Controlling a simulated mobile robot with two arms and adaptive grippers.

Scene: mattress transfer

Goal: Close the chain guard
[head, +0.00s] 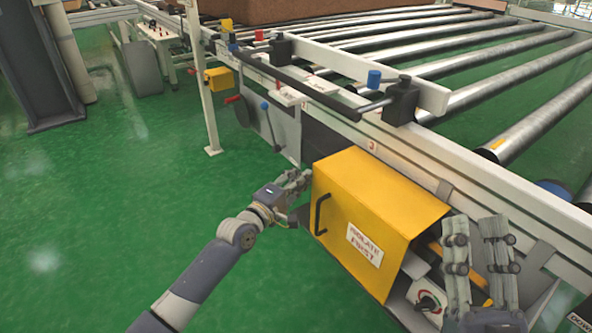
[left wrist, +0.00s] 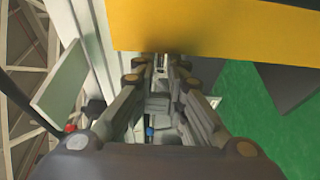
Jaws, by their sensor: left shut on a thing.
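The yellow chain guard (head: 368,205) sits on the side of the conveyor frame, with a black handle and an "ISOLATE FIRST" label on its front. Its right end is open and shows parts inside. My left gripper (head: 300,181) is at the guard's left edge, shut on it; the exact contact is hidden. The left wrist view shows the left fingertips (left wrist: 160,66) close together just below the yellow guard (left wrist: 215,30). My right gripper (head: 476,228) is open and empty, fingers up, right of the guard.
A red rotary switch (head: 428,300) is under the guard's right end. The conveyor's white side rail (head: 440,165) and rollers (head: 510,130) lie behind. A white post (head: 205,110) stands at left. The green floor (head: 100,220) at left is clear.

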